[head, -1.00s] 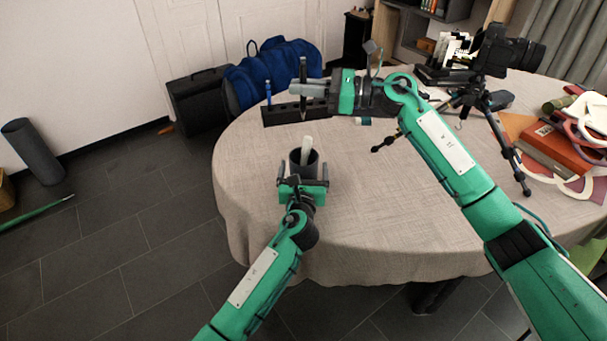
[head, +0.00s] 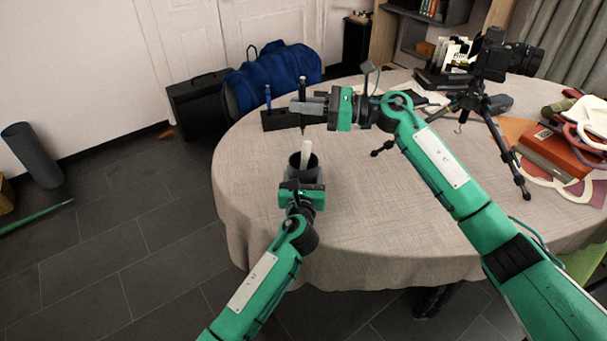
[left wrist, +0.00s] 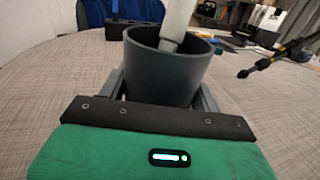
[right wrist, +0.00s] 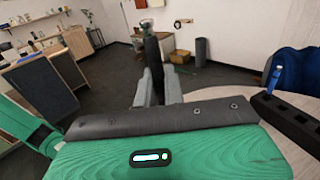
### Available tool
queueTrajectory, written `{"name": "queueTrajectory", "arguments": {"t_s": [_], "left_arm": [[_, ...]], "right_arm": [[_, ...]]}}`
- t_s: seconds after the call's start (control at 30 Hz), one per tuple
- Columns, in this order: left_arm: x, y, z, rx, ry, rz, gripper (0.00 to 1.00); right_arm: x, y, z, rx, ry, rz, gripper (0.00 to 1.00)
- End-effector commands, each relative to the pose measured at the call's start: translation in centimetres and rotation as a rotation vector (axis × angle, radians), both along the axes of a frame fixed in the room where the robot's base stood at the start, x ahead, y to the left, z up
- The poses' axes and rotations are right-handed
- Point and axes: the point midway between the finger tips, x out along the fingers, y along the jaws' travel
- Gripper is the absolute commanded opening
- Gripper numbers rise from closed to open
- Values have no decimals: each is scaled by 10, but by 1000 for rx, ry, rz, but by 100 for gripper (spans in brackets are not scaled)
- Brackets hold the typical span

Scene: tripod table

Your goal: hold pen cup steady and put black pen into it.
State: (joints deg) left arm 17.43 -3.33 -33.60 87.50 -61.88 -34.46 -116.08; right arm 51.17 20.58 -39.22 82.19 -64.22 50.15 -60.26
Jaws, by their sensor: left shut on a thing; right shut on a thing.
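The dark grey pen cup (head: 304,174) stands upright near the left part of the table, with a white stick-like object (head: 306,152) leaning in it. My left gripper (head: 304,182) is shut around the cup's sides; the left wrist view shows a finger on each side of the cup (left wrist: 165,82). My right gripper (head: 302,105) is shut on the black pen (head: 302,88) and holds it upright above and just behind the cup. The pen's lower end is above the cup's rim and outside it. The pen also shows in the right wrist view (right wrist: 152,52) between the fingers.
A black block stand (head: 275,120) with a blue pen (head: 268,95) in it stands behind the cup. A small tripod (head: 480,105) with a camera, and books (head: 555,148), are on the right. The tablecloth (head: 400,215) is clear at front right.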

Motion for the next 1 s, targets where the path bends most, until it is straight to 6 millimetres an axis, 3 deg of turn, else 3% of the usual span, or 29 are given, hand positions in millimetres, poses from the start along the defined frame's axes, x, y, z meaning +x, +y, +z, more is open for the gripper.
{"name": "queueTrajectory", "arguments": {"t_s": [1.0], "left_arm": [[0,0,0,0,0,0,37]], "right_arm": [[0,0,-72,0,1,0,0]]}}
